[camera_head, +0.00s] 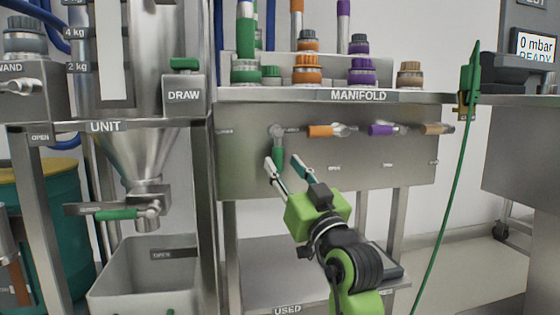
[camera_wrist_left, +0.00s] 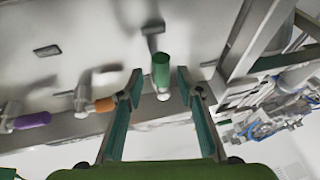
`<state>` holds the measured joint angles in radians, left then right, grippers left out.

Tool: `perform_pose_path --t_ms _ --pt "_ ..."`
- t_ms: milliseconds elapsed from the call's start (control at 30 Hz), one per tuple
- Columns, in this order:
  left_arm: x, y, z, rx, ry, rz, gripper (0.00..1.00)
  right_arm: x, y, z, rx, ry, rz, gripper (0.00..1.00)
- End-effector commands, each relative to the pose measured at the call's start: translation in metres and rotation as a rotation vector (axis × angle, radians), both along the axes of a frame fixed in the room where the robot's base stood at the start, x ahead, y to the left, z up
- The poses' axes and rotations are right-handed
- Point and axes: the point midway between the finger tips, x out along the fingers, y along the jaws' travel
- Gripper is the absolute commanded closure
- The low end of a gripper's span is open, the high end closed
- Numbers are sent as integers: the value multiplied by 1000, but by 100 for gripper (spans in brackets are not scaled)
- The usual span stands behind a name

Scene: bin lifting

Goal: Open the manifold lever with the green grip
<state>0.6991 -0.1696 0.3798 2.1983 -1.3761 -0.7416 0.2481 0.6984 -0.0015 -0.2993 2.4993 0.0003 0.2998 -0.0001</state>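The manifold lever with the green grip (camera_head: 278,159) is on the front of the manifold panel, its grip hanging down from its pivot. My left gripper (camera_head: 283,164) is open just below and in front of it, with its fingertips on either side of the green grip. In the left wrist view, the green grip (camera_wrist_left: 161,70) stands between the tips of the two open fingers (camera_wrist_left: 159,85), with a gap visible on both sides. My right gripper is in neither view.
Levers with orange (camera_head: 320,131), purple (camera_head: 381,130) and brown (camera_head: 432,129) grips lie sideways to the right on the same panel (camera_head: 240,180). A hopper unit with a green-handled valve (camera_head: 117,214) stands at left. A green cable (camera_head: 455,190) hangs at right.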

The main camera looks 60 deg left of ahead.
Motion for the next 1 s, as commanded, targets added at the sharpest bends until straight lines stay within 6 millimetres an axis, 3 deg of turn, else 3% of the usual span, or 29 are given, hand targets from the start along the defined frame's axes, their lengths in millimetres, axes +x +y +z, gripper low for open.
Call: perform_pose_path --t_ms 100,300,900,1000 --pt "-3 -18 -9 -3 2 -3 66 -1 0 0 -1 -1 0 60" --pt "-6 -33 -15 -2 -1 0 66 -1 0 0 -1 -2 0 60" --pt "-6 -35 -14 0 -1 -1 66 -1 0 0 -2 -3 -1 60" --pt "0 -41 -5 30 5 -31 66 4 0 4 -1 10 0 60"
